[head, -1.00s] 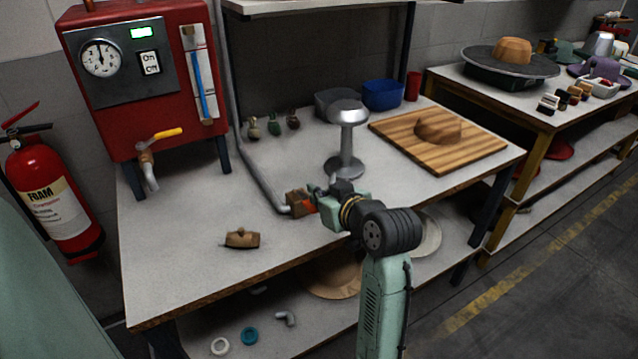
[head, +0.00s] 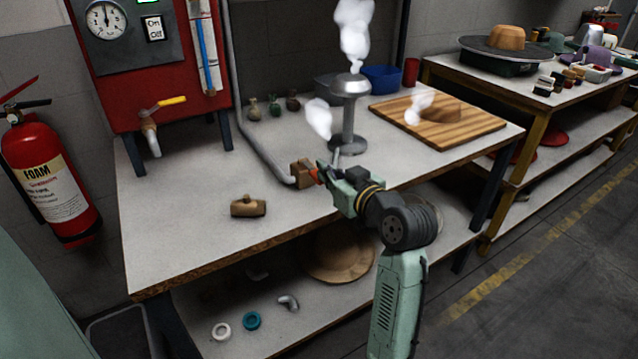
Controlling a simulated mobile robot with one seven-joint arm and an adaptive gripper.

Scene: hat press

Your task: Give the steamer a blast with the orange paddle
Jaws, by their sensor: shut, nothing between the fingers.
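The silver pedestal steamer (head: 350,88) stands on the workbench, with white steam (head: 355,28) rising above its round head and more puffs to its left and right. The orange paddle (head: 314,176) shows as a small patch on the brass valve (head: 301,172) at the end of the grey pipe, in front and left of the steamer. My gripper (head: 324,170) is shut and empty, right at the paddle. It partly hides the paddle, and I cannot tell whether they touch.
The workbench (head: 190,218) has a small wooden tool (head: 248,206) near its front edge. A red boiler (head: 130,70) with a yellow-handled tap (head: 170,101) stands at the left. A striped wooden board (head: 470,138) lies at the right. The bench's front left is mostly clear.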

